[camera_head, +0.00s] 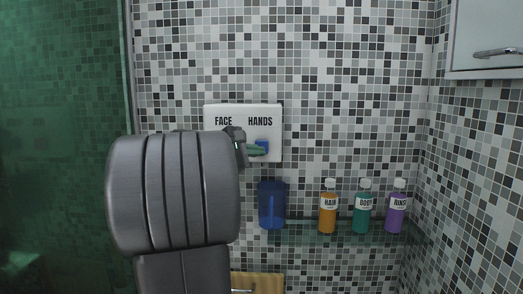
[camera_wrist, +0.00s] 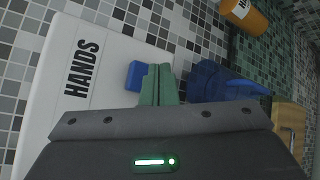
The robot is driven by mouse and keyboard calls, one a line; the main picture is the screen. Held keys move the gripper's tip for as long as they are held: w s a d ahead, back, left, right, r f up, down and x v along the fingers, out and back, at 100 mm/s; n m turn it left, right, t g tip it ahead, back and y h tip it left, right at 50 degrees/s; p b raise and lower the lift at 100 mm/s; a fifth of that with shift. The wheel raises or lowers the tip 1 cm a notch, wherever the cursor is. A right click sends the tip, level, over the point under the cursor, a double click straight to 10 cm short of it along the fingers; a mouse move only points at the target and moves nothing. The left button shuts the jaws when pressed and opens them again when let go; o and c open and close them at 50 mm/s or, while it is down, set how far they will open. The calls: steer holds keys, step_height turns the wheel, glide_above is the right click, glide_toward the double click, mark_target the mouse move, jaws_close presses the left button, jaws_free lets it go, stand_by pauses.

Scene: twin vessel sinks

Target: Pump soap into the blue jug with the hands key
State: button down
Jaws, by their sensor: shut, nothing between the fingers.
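A white dispenser panel (camera_head: 243,110) on the tiled wall is lettered FACE on the left and HANDS on the right. The blue hands key (camera_head: 262,145) sits under HANDS; it also shows in the wrist view (camera_wrist: 134,76). My gripper (camera_head: 260,151) is shut and empty, its green fingertips at the key. In the wrist view my fingertips (camera_wrist: 158,75) lie right beside the key; I cannot tell whether they touch it. The blue jug (camera_head: 272,205) stands upright below the key, and shows in the wrist view (camera_wrist: 215,83). My arm hides the panel's lower left and any face key.
A glass shelf (camera_head: 305,236) runs along the wall. An orange HAIR bottle (camera_head: 327,212), a teal BODY bottle (camera_head: 362,217) and a purple RINSE bottle (camera_head: 396,214) stand on it, right of the jug. A cabinet (camera_head: 490,35) hangs upper right. Green glass (camera_head: 60,120) is at left.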

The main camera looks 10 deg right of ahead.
steer(key=s, duration=0.2)
steer(key=s+a+b, duration=0.1)
steer(key=s, duration=0.1)
steer(key=shift+a, duration=0.1)
stand_by(0.7)
steer(key=s, duration=0.2)
steer(key=s+a+b, duration=0.1)
steer(key=shift+s, duration=0.35)
stand_by(0.3)
